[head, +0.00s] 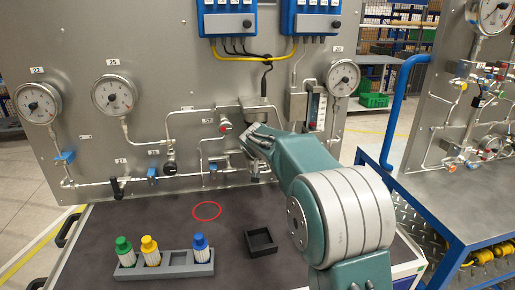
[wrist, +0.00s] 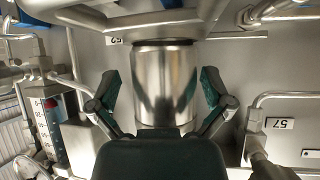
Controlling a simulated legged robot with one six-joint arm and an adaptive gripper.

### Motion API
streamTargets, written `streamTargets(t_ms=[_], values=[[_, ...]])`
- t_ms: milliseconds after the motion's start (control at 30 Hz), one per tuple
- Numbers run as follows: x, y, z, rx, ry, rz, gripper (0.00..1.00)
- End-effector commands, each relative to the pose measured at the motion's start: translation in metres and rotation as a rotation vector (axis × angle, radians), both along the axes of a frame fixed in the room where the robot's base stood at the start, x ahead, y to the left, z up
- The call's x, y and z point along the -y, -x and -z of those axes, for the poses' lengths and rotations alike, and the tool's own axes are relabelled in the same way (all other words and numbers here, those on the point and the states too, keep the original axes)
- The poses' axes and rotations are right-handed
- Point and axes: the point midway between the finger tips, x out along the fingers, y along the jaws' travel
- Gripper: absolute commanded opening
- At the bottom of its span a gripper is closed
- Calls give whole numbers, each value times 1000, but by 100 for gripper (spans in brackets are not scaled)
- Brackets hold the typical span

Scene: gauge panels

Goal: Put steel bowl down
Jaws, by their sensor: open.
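A shiny steel cylinder, which looks like the steel bowl (wrist: 165,92), stands out in the wrist view with a dark ring at its upper picture edge. My gripper (wrist: 160,88) is open, with one dark finger on each side of the bowl. A gap shows between each finger and the metal. In the head view my gripper (head: 256,142) is up at the pipework of the gauge panel, above the back of the dark worktop (head: 150,215). There the bowl cannot be told apart clearly from the fittings and my arm. A red circle (head: 207,211) marks the worktop.
A grey rack (head: 180,270) with green-, yellow- and blue-capped bottles stands at the front. A black square tray (head: 260,250) is empty to its right. Pipes, valves and gauges (head: 113,95) crowd the panel. The worktop around the red circle is clear.

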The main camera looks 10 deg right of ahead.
Motion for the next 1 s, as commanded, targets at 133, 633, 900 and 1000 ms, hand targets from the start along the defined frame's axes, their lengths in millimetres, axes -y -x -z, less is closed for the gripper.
streamTargets(t_ms=[133,633,900,1000], values=[[0,-3,2,0,-1,-1,100],[1,-3,2,1,0,-1,18],[1,-4,-2,2,1,-1,18],[1,-4,-10,4,-1,-1,18]])
